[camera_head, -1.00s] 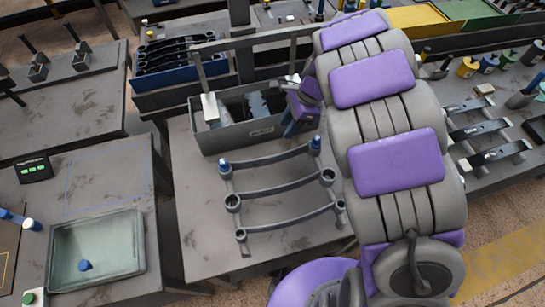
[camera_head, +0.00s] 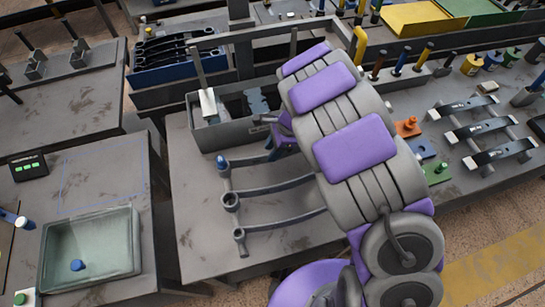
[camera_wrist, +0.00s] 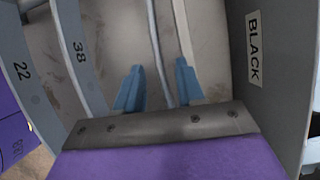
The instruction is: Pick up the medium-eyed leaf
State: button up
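Three curved grey leaves lie side by side on the table. The far leaf (camera_head: 258,188) has a blue-topped pin at its left eye (camera_head: 224,170). The middle leaf (camera_head: 280,191) has a wide eye (camera_head: 230,201), and the near leaf (camera_head: 283,221) a narrower one (camera_head: 239,235). My arm hides their right ends. I cannot tell surely which is medium-eyed. In the wrist view my gripper (camera_wrist: 160,66) is open, blue fingers apart, with a thin strip (camera_wrist: 156,35) between them. Leaves marked 38 (camera_wrist: 78,48) and 22 (camera_wrist: 24,72) lie left of the fingers.
A grey bin (camera_head: 215,136) stands just behind the leaves; its wall labelled BLACK (camera_wrist: 268,80) is close right of the fingers. A left table holds a glass tray (camera_head: 135,250). A rack with leaves (camera_head: 470,130) stands right. The leaf table's front-left is clear.

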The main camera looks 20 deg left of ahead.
jog(key=x, duration=0.3)
jog(key=shift+d, duration=0.3)
jog(key=shift+s+a+f, duration=0.1)
jog(key=shift+a, duration=0.1)
jog(key=shift+a, duration=0.1)
jog(key=shift+c, duration=1.4)
grip_shut()
